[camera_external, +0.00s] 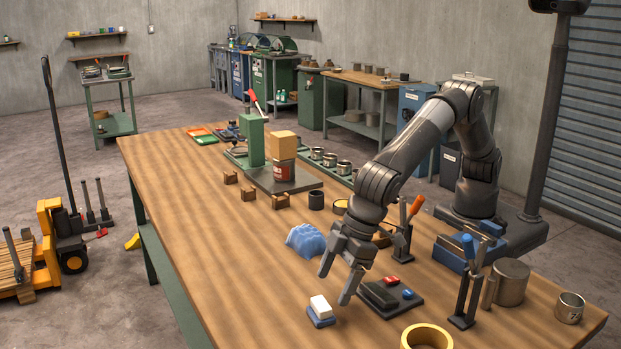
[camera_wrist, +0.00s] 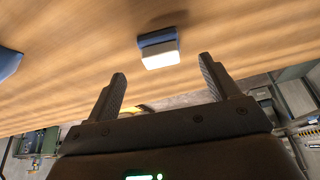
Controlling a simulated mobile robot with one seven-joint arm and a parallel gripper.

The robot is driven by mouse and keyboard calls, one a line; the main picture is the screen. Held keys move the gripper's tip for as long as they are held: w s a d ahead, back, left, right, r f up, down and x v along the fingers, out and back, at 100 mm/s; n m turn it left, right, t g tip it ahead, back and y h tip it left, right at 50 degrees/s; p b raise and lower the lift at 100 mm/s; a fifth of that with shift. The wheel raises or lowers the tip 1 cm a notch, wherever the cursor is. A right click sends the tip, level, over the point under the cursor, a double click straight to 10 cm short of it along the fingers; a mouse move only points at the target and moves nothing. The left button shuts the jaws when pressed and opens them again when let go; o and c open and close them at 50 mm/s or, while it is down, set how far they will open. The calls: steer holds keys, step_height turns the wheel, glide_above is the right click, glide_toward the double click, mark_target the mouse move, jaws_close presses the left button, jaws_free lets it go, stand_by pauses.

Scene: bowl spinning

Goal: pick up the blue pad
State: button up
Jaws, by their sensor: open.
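A small blue pad (camera_external: 321,321) lies on the wooden table near its front edge, with a white block (camera_external: 320,306) resting on it. In the wrist view the blue pad (camera_wrist: 155,38) shows against the white block (camera_wrist: 160,60), just beyond the gap between my fingertips. My gripper (camera_external: 334,288) is open and empty, fingers pointing down, above the table and close to the pad. Both fingers also show in the wrist view (camera_wrist: 161,70), apart from the pad. A larger blue ridged lump (camera_external: 306,240) sits farther back on the table; a blue piece (camera_wrist: 8,62) shows at the wrist view's left edge.
A dark tray (camera_external: 393,310) with red and blue pieces stands right of my gripper. A yellow ring (camera_external: 427,337), a tool stand (camera_external: 468,290) and metal cans (camera_external: 510,282) stand farther right. The table (camera_external: 235,265) is clear to the pad's left.

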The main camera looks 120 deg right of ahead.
mark_target(322, 303)
steer(key=x, duration=0.6)
steer(key=shift+w+d+f, duration=0.1)
steer(key=shift+w, duration=0.35)
steer(key=shift+c, duration=0.2)
steer(key=c, duration=1)
